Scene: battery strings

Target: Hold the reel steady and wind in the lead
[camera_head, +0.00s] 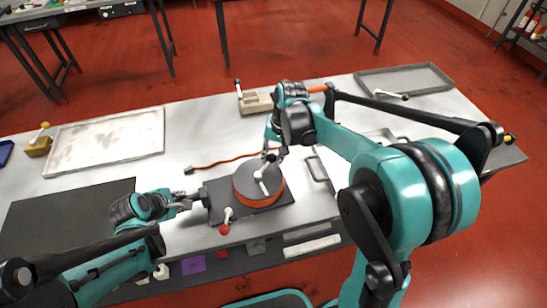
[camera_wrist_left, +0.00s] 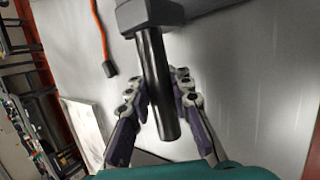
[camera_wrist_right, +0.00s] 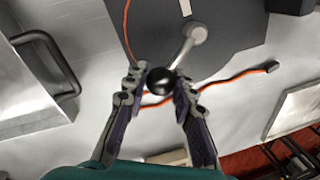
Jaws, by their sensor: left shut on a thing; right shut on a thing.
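The reel (camera_head: 258,188) has a dark grey top and an orange rim, on a dark base plate beside the table's front edge. My left gripper (camera_head: 187,200) is shut on the base's black handle (camera_wrist_left: 158,85), left of the reel. My right gripper (camera_head: 272,154) is above the reel, shut on the crank's black ball knob (camera_wrist_right: 160,81). The pale crank arm (camera_wrist_right: 188,40) runs from the knob to the reel top. The orange lead (camera_head: 226,161) lies behind the reel on the table, ending in a dark plug (camera_head: 188,170); it also shows in the right wrist view (camera_wrist_right: 232,80).
A red-knobbed lever (camera_head: 225,220) sticks out at the base's front. A metal case with handles (camera_head: 322,172) stands close right, partly behind my right arm. A whitish tray (camera_head: 105,140), dark mat (camera_head: 65,225), beige clamp block (camera_head: 255,103) and grey tray (camera_head: 405,80) surround the middle.

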